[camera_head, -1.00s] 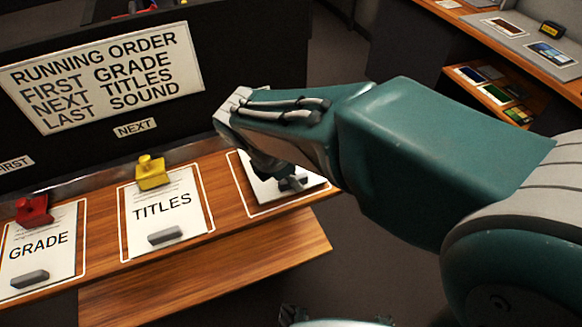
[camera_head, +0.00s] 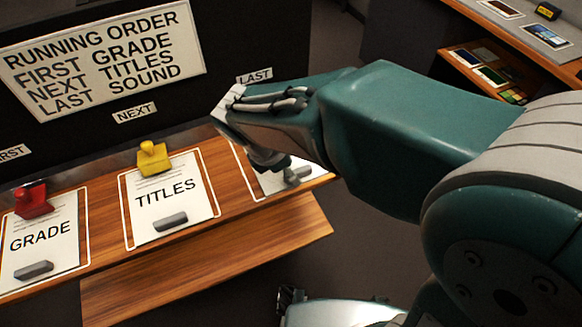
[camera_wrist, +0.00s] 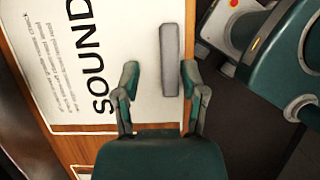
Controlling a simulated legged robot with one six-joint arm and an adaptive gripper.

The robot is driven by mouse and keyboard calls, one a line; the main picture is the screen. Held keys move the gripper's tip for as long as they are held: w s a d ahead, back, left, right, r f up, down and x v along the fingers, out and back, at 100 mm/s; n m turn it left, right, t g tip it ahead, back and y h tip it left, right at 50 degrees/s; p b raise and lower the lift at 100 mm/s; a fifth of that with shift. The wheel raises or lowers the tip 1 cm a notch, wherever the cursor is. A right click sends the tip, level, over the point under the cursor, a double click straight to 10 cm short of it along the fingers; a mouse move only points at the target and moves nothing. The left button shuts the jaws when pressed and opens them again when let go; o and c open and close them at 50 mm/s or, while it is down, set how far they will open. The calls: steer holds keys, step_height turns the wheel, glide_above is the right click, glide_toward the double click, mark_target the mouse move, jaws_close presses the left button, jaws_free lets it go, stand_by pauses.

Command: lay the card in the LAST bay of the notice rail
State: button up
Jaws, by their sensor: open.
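The SOUND card (camera_wrist: 95,45) lies flat in the LAST bay, inside its white outline in the wrist view. Part of it also shows under my gripper in the head view (camera_head: 269,186). Its grey grip block (camera_wrist: 170,60) stands on the card's edge. My gripper (camera_wrist: 160,74) is open, with a finger on either side of the block's near end. I cannot tell whether either finger touches it. The LAST label (camera_head: 255,76) is above the bay on the notice rail (camera_head: 232,200). My arm hides part of the bay in the head view.
The TITLES card (camera_head: 168,199) with a yellow stamp-like piece (camera_head: 152,157) fills the NEXT bay. The GRADE card (camera_head: 40,238) with a red piece (camera_head: 33,199) fills the FIRST bay. A running order sign (camera_head: 105,60) hangs behind. A desk (camera_head: 480,20) stands at far right.

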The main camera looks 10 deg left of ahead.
steer(key=d+v, duration=0.1)
steer(key=v, duration=1.1)
steer(key=s+d+m+t+y, duration=0.1)
steer(key=s+d+m+y, duration=0.1)
steer(key=d+m, duration=1)
steer(key=s+d+f+m+t+y, duration=0.1)
steer(key=s+d+m, duration=0.3)
steer(key=d+m, duration=0.8)
steer(key=shift+f+t+y, duration=0.2)
steer(key=shift+t+y, duration=0.3)
steer(key=shift+t, duration=0.1)
steer(key=shift+w+d, duration=0.1)
steer(key=shift+d, duration=0.05)
